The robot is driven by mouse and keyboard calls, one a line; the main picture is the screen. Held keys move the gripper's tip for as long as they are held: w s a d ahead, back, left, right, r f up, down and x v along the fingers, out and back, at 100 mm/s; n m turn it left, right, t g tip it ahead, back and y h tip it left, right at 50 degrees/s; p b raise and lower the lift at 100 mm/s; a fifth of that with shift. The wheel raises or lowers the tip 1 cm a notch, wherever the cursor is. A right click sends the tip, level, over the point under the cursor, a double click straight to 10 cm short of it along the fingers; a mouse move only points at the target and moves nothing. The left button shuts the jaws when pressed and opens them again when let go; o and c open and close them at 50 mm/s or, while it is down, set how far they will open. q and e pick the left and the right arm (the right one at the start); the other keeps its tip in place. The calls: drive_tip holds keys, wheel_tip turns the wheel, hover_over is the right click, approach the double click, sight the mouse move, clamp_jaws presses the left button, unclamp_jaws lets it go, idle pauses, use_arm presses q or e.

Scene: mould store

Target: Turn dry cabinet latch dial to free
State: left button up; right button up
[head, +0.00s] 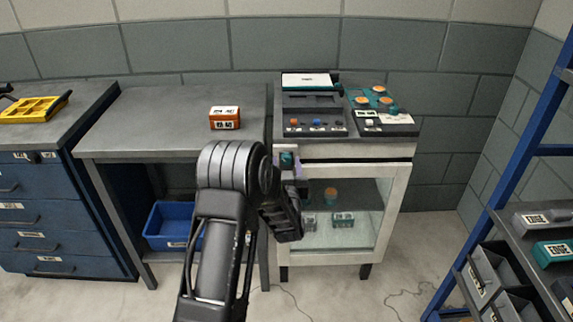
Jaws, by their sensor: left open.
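The dry cabinet (394,200) is white-framed with a glass door (350,225) and stands right of centre in the head view. The door looks shut. A small teal latch dial (287,159) sits on a light plate at the cabinet's upper left front. My left gripper (293,172) is open at the dial, at its lower right. Whether its fingers touch the dial, I cannot tell. The dial's pointer setting is too small to read. My right gripper is not in view.
Devices with knobs (315,115) and orange discs (375,98) cover the cabinet top. A grey table (150,125) with an orange labelled box (225,118) stands left, a blue bin (172,225) below it. A blue-framed rack (500,175) stands right. Cables lie on the floor.

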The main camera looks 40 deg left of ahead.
use_arm(q)
drive_tip(key=shift+c, duration=0.2)
clamp_jaws()
idle(0.3)
